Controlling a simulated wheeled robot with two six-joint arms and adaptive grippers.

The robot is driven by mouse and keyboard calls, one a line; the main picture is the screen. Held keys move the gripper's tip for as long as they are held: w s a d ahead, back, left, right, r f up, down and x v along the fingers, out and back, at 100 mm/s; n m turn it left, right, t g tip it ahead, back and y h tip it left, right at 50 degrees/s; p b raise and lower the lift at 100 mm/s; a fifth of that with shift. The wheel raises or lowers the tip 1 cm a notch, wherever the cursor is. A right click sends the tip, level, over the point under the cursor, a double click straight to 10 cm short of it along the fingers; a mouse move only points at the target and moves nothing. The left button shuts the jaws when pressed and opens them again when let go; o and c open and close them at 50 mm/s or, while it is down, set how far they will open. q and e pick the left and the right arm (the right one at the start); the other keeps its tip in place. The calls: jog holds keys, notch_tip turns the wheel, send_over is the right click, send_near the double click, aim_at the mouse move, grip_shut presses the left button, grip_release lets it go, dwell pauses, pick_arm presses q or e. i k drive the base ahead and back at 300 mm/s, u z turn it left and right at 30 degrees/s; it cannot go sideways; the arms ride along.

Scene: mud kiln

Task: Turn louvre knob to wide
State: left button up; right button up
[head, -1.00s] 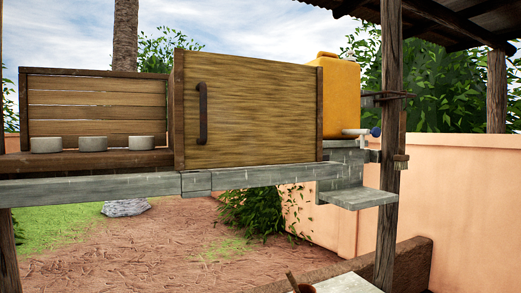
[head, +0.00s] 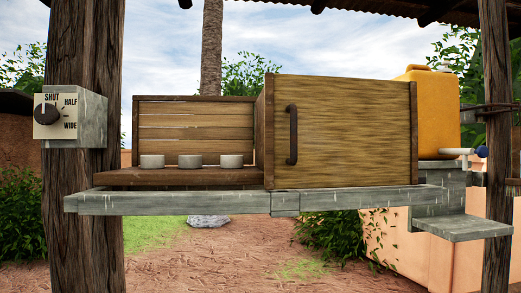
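The louvre knob (head: 47,114) is a dark round knob on a pale dial plate (head: 57,116) at the left of the head view. The plate is marked SHUT at the top, HALF at the upper right and WIDE at the lower right. The knob's pointer is small and seems to point up toward SHUT. The dial is on a grey box (head: 90,118) fixed to a dark wooden post. Wooden louvre slats (head: 195,132) show to the right of the post. Neither of my grippers is in view.
A wooden door (head: 345,133) with a dark handle stands mid-right on a grey ledge (head: 180,203). Several small pale cups (head: 191,160) sit before the slats. A yellow container (head: 427,110) with a tap is at right. A post (head: 495,230) stands at the right edge.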

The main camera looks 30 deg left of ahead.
aim_at(45, 113)
jog(key=u, duration=1.35)
